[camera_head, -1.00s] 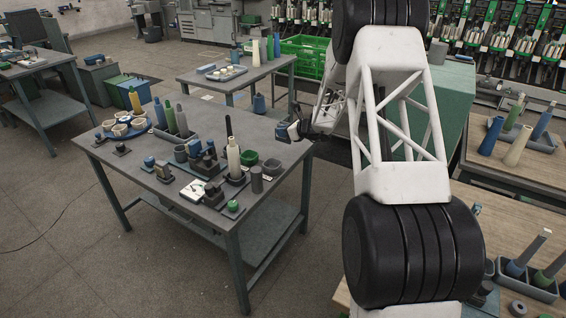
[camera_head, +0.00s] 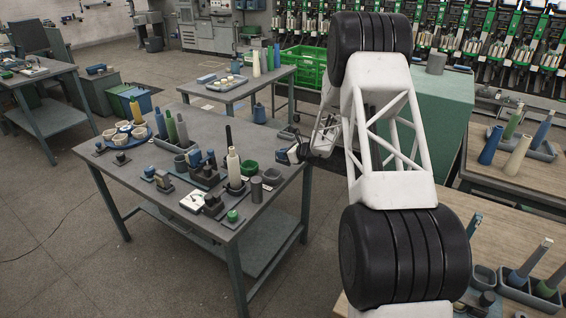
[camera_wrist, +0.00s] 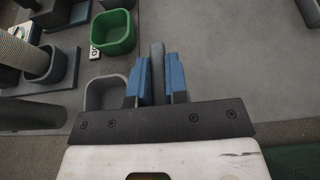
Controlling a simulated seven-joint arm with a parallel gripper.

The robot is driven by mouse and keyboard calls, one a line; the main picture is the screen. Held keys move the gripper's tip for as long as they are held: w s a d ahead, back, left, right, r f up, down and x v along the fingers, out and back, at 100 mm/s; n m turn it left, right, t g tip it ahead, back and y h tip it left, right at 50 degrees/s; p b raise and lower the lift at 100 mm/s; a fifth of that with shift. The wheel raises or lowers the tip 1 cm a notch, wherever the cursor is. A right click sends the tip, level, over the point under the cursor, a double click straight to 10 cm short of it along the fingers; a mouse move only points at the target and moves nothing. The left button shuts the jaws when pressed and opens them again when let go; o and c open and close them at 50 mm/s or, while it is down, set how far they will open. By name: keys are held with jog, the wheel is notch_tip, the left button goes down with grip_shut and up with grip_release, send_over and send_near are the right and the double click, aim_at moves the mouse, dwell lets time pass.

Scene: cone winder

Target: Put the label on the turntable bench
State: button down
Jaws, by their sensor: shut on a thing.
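My gripper (camera_wrist: 158,68) has blue fingers in the wrist view, shut on a slim grey thing (camera_wrist: 157,62). I cannot tell whether this grey thing is the label. In the head view my gripper (camera_head: 281,155) is low over the right end of the front grey table (camera_head: 235,128), right of a green bowl (camera_head: 252,168). A small white tag (camera_wrist: 94,53) with a dark mark lies beside the green bowl in the wrist view.
A grey bowl (camera_wrist: 101,95) is just left of my fingers. A cream cone (camera_head: 233,166) and a grey cylinder (camera_head: 256,190) stand on the front table among several small parts. A smaller table (camera_head: 225,93) stands behind. The table's right end is fairly clear.

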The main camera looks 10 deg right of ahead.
aim_at(277, 162)
jog(key=shift+f, duration=0.1)
jog(key=shift+f, duration=1.75)
jog(key=shift+f, duration=0.1)
jog(key=c, duration=1.1)
grip_release()
jog(key=shift+v, duration=6.05)
